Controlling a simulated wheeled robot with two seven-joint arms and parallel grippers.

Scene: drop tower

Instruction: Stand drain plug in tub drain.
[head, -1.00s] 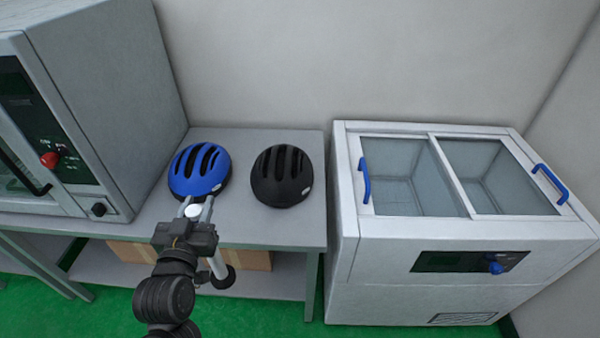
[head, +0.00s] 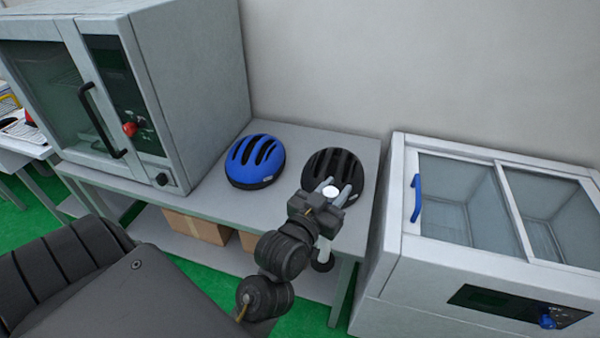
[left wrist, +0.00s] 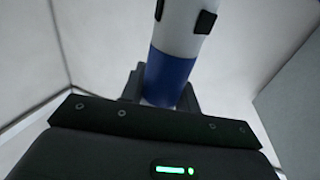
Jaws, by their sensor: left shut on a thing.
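My left gripper (head: 333,192) is shut on a white upright rod with a round white top and a dark disc at its lower end (head: 322,254); I take this to be the drain plug. The gripper holds it in the air, overlapping the black helmet in the head view. In the left wrist view the held thing (left wrist: 172,72) is a cylinder, white with black patches and a blue band between the fingers. No tub drain can be made out. My right gripper is not in view.
A grey bench (head: 215,210) carries an oven-like cabinet (head: 190,90), a blue helmet (head: 255,162) and a black helmet (head: 320,165). A cardboard box (head: 195,228) is on its lower shelf. A white glass-topped chest (head: 400,240) stands right. Green floor shows below.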

